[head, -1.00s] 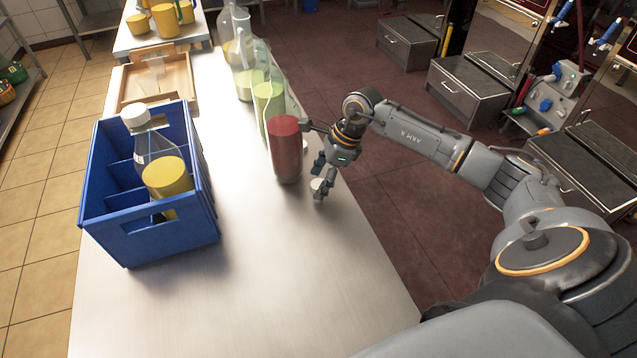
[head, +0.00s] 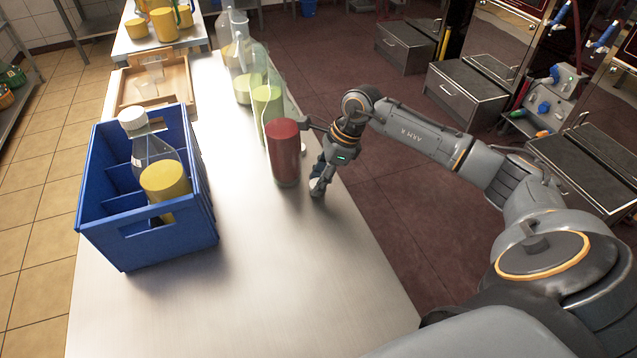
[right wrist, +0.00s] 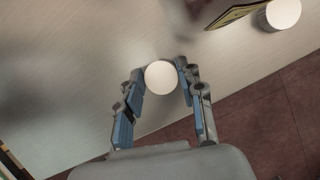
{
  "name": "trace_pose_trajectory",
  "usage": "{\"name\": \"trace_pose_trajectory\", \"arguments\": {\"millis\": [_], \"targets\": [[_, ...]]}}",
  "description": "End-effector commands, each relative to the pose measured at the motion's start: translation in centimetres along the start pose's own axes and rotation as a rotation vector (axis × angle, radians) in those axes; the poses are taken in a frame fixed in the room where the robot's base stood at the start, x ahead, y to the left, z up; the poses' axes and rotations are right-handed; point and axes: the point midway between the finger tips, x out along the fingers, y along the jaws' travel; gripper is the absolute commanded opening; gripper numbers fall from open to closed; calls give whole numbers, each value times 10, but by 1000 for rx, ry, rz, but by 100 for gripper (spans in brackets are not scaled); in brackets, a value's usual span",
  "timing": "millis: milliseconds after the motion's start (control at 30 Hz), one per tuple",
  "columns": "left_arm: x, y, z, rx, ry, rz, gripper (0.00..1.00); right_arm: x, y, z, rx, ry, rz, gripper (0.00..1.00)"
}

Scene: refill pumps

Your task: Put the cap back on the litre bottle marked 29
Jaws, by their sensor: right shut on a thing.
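My right gripper (head: 317,190) is low at the right edge of the steel table, shut on a white round cap. The cap (right wrist: 161,78) shows between its fingertips in the right wrist view. A second white cap (right wrist: 283,13) lies at the top right there. A clear bottle with red contents (head: 285,155) stands just left of the gripper. Clear bottles with yellow-green contents (head: 268,103) stand in a row behind it. I cannot read the number 29 anywhere. My left gripper is not in view.
The blue crate (head: 165,232) stands on the table's left side. A wooden tray (head: 181,84) lies farther back. A table with yellow containers (head: 163,25) is at the far end. The steel table's front part (head: 250,290) is clear.

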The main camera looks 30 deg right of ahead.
Motion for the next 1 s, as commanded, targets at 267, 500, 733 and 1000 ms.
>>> {"name": "trace_pose_trajectory", "arguments": {"millis": [267, 500, 733, 1000], "targets": [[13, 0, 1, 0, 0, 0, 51, -39, 21, 17, -6, 1, -3, 29], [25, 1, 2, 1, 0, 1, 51, -77, 69, 36, -6, 1, -1, 28], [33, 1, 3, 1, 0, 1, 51, -94, 111, 47, -4, 0, -2, 28], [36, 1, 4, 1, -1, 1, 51, -104, 137, 53, -1, 0, 1, 28]]}}
